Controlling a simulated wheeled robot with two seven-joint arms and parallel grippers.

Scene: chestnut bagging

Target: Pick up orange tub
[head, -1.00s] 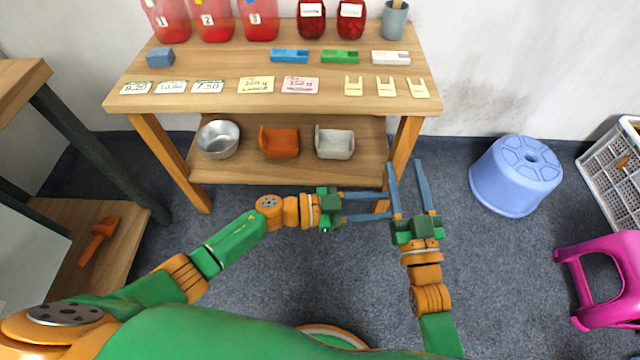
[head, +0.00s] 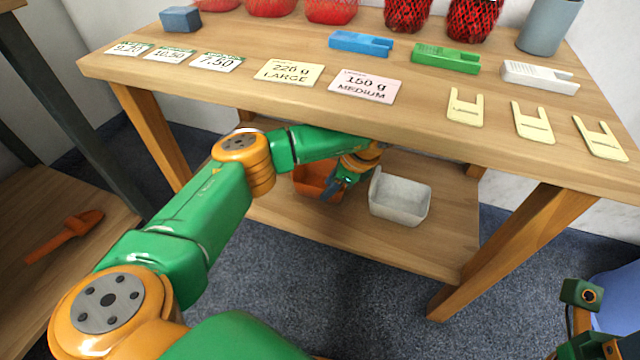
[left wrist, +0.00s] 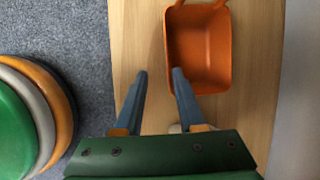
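The orange tub (head: 316,182) sits on the lower shelf, partly covered by my left arm in the head view. In the left wrist view, the orange tub (left wrist: 205,55) lies ahead, with its raised end at the top. My left gripper (head: 340,186) is under the tabletop at the tub. In the left wrist view, my left gripper (left wrist: 160,72) is open. One fingertip overlaps the tub's opening and the other lies outside its left wall; contact cannot be told. Part of my right arm shows at the bottom right of the head view, without its fingers.
A white tub (head: 400,196) stands right of the orange tub on the lower shelf (head: 440,235). The tabletop (head: 420,110) overhangs close above my left forearm. An orange scoop (head: 65,235) lies on a shelf at the left. A table leg (head: 500,250) stands at right.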

